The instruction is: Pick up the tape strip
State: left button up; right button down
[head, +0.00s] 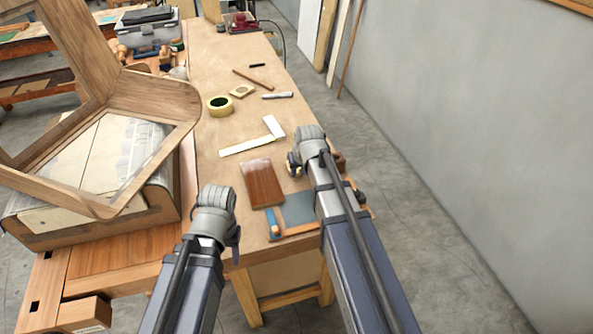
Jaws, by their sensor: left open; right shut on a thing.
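My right gripper (293,164) is over the right edge of the bench, to the right of a dark brown wood block. Its wrist covers most of the jaws. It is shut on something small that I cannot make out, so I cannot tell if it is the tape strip. A pale strip (247,146) lies on the bench left of this gripper, meeting a whiter short piece (274,127) in an L shape. A yellow-green tape roll (219,106) lies further back. My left gripper (234,240) is open near the bench's front edge, its fingers mostly hidden.
The brown block (262,184) and a blue-grey sheet (298,209) lie near the front of the bench (223,172). A curved wooden frame (155,95) stands over a form (160,205) at left. Pencil, marker and small block lie behind. A grey wall is right.

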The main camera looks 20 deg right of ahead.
jog(key=shift+r, duration=0.15)
notch_tip(320, 180, up, 10)
jog(key=p, duration=1)
jog(key=shift+r, duration=0.1)
jog(key=shift+s+r+p, duration=0.15)
jog(key=shift+r+p, duration=2.1)
jog(key=shift+p, duration=0.2)
